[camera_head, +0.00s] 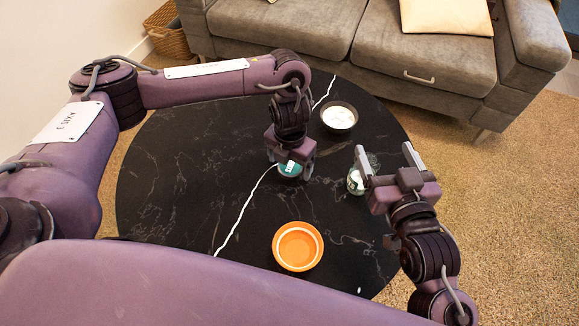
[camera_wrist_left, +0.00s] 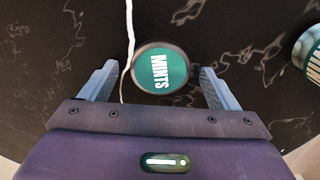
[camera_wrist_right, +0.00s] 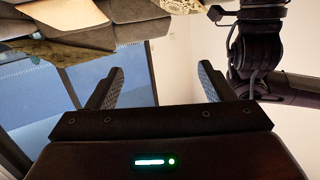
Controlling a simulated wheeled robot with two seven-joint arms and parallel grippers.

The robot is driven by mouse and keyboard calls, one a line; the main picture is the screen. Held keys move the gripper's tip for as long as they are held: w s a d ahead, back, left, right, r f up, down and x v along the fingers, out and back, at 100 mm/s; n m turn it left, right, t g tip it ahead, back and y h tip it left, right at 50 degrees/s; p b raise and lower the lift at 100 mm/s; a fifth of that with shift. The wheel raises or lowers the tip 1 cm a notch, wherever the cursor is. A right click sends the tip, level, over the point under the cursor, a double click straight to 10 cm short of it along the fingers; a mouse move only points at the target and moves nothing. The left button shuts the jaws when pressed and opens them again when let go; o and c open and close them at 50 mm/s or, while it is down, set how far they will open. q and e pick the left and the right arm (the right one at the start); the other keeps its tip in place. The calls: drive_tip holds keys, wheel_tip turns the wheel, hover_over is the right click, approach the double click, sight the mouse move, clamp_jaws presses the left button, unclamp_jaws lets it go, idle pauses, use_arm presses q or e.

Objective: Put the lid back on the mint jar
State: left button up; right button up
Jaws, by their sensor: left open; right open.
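The round lid (camera_head: 289,171), teal with white MINTS lettering, lies label up on the black table. It also shows in the left wrist view (camera_wrist_left: 162,70). My left gripper (camera_head: 291,158) is open above it, pointing down, with a finger on each side of the lid and a gap to both. The mint jar (camera_head: 354,184), glass with a green label, stands to the right of the lid, and partly shows at the right edge of the left wrist view (camera_wrist_left: 309,54). My right gripper (camera_head: 387,157) is open and empty; its left finger partly covers the jar.
A dark bowl with white contents (camera_head: 339,116) stands behind the jar. An orange bowl (camera_head: 298,246) stands nearer the front. The round black table (camera_head: 165,190) is clear on the left. A grey sofa (camera_head: 350,40) stands beyond it.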

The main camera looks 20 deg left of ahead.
use_arm(q)
drive_tip(key=shift+c, duration=0.9)
drive_tip(key=c, duration=0.9)
use_arm(e)
drive_tip(key=shift+s+r, duration=0.3)
drive_tip(key=shift+s, duration=0.15)
use_arm(q)
drive_tip(key=shift+r, duration=0.1)
